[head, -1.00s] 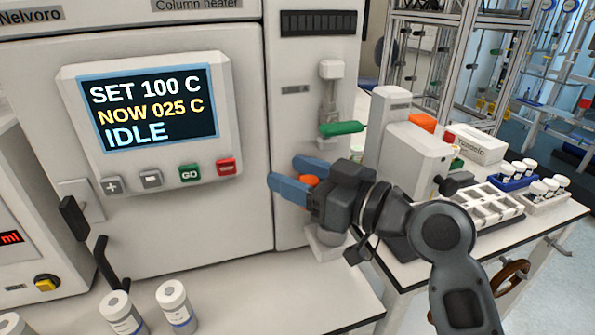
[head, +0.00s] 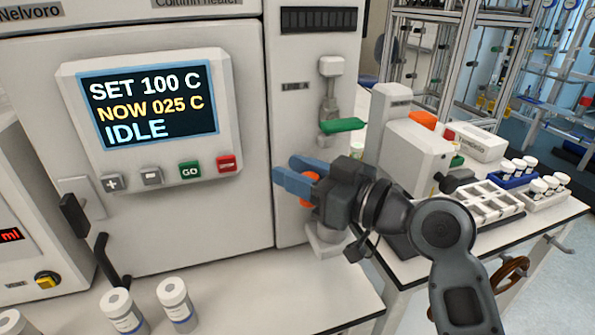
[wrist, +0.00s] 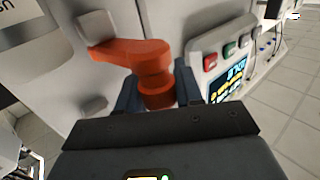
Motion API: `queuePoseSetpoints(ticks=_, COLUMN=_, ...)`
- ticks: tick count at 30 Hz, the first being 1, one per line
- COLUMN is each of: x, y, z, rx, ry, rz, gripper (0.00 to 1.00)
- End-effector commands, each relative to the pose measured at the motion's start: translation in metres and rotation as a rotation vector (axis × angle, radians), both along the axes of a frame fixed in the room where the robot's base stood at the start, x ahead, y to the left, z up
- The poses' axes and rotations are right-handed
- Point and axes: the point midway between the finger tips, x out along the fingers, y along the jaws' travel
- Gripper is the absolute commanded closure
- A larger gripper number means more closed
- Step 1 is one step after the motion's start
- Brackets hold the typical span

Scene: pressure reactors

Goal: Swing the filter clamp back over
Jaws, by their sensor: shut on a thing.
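The filter clamp appears to be the orange lever (wrist: 130,52), an arm with a rounded knob at its near end, mounted on the pale cabinet face. In the wrist view its knob sits between the two blue fingers of my gripper (wrist: 157,88), which is shut on it. In the head view, my gripper (head: 288,178) is at the narrow right panel of the column heater, and only a bit of the orange clamp (head: 309,188) shows between the fingers. My gripper hides most of the clamp there.
A green lever (head: 342,125) sits above my gripper on the same panel. The heater's display (head: 150,105) reads IDLE, with buttons below. White bottles (head: 176,303) stand on the front bench. A benchtop unit (head: 415,150) and vial racks (head: 485,203) stand to the right.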

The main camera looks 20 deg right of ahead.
Motion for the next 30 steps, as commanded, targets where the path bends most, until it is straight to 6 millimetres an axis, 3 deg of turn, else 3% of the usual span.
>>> queuePoseSetpoints(ticks=10, x=-0.001, y=-0.006, z=-0.006, rx=0.002, ry=-0.002, rz=0.115, gripper=1.00)
queuePoseSetpoints(ticks=21, x=-0.005, y=-0.016, z=-0.005, rx=0.000, ry=-0.001, rz=0.343, gripper=1.00)
queuePoseSetpoints(ticks=30, x=-0.007, y=-0.019, z=0.000, rx=0.000, ry=0.000, rz=0.412, gripper=1.00)
